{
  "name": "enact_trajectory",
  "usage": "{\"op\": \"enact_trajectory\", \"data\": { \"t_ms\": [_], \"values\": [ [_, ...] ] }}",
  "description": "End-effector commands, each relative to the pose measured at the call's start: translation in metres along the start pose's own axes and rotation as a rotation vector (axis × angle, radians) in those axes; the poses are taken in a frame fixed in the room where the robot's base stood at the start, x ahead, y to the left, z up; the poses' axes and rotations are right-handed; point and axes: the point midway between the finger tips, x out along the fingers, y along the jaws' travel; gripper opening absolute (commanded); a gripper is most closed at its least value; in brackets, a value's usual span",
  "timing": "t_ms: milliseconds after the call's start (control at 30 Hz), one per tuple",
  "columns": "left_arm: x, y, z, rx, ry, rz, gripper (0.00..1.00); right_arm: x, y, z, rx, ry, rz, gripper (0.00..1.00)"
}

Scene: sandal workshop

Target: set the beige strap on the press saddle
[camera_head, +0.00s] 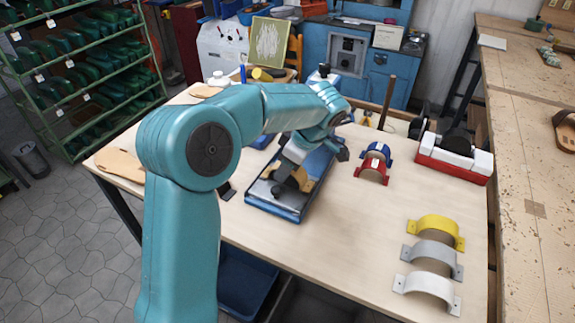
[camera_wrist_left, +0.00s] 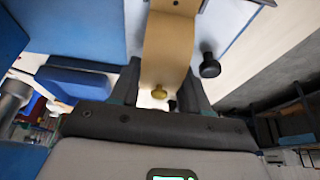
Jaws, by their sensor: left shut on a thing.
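The beige strap (camera_wrist_left: 168,45) is a curved tan band between my left gripper's fingers (camera_wrist_left: 162,82) in the left wrist view. In the head view the strap (camera_head: 303,178) is partly hidden by my left gripper (camera_head: 290,176), which points down over the blue press (camera_head: 270,208). My left gripper is shut on the strap. The saddle is mostly hidden beneath the gripper, and I cannot tell whether the strap touches it. My right gripper is not in view.
Yellow (camera_head: 437,229), grey (camera_head: 432,255) and white (camera_head: 428,286) arched straps stand front right. Blue (camera_head: 377,150) and red (camera_head: 372,172) arches stand right of the press. A red and white block stand (camera_head: 450,170) is at the back right. The bench middle right is clear.

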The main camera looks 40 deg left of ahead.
Motion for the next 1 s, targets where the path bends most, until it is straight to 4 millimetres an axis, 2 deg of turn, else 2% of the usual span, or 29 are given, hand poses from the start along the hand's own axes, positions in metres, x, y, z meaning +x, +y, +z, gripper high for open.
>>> {"op": "enact_trajectory", "data": {
  "t_ms": [467, 500, 567, 767, 833, 867, 1000],
  "values": [
    [0.0046, 0.0000, 0.0019, 0.000, 0.000, 0.000, 0.17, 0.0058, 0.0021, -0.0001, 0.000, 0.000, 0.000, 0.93],
    [0.0040, 0.0000, 0.0016, 0.000, 0.000, 0.000, 0.56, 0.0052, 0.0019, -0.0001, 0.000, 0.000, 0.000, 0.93],
    [0.0039, 0.0000, 0.0016, 0.000, 0.000, 0.000, 0.75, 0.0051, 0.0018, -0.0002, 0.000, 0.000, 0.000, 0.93],
    [0.0039, -0.0001, 0.0016, 0.000, 0.000, 0.000, 0.76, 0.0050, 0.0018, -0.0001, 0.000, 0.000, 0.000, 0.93],
    [0.0040, -0.0002, 0.0016, 0.000, 0.000, -0.001, 0.90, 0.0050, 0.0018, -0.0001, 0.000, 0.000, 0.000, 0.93],
    [0.0040, -0.0003, 0.0016, 0.000, 0.000, -0.001, 0.93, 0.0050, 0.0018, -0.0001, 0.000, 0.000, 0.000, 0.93],
    [0.0045, -0.0011, 0.0019, 0.001, 0.000, -0.005, 0.96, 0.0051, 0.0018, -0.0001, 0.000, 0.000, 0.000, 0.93]
  ]
}}
